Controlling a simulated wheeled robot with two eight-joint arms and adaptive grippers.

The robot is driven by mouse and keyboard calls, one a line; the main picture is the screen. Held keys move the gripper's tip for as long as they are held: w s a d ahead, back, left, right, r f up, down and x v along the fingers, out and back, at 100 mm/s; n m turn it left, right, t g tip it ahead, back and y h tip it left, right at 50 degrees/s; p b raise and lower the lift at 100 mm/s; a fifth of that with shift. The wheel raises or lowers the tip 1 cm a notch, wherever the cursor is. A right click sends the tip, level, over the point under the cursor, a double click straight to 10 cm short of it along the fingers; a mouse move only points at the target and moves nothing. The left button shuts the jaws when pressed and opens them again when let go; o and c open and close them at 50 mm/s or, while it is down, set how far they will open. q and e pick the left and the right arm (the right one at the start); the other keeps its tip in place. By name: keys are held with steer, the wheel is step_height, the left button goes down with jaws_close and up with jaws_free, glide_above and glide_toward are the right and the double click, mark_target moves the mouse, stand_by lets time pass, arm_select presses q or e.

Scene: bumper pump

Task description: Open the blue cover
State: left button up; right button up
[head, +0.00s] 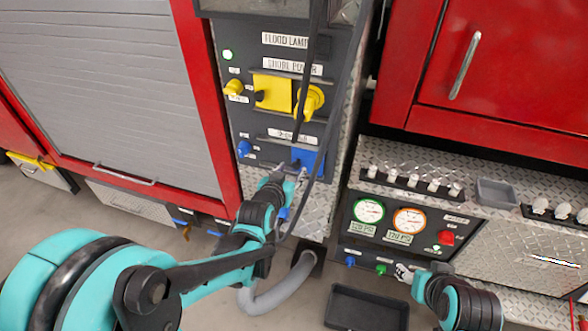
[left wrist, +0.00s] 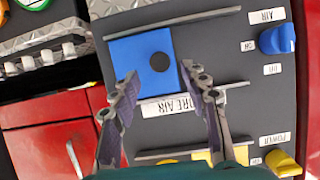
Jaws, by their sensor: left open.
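The blue cover (head: 312,161) is a flat square on the dark panel, partly behind my left gripper in the head view. In the left wrist view the blue cover (left wrist: 132,82) looks shut, with a round black knob (left wrist: 160,61) on its face. My left gripper (head: 290,176) is in front of it. In the left wrist view the open left fingers (left wrist: 166,82) frame the cover's lower part and the label below, with nothing between them. My right gripper (head: 403,271) is low at the right, by the gauge panel; its jaws are too small to read.
A blue knob (head: 244,148) sits left of the cover. Dark hoses (head: 308,75) hang across the panel. A gauge panel (head: 390,215) stands to the right, with a black tray (head: 367,308) below.

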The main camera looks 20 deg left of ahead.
mark_target(295, 165)
arm_select(q)
steer(key=b+x, duration=0.1)
steer(key=x, duration=0.3)
steer(key=shift+w+f, duration=0.1)
jaws_close()
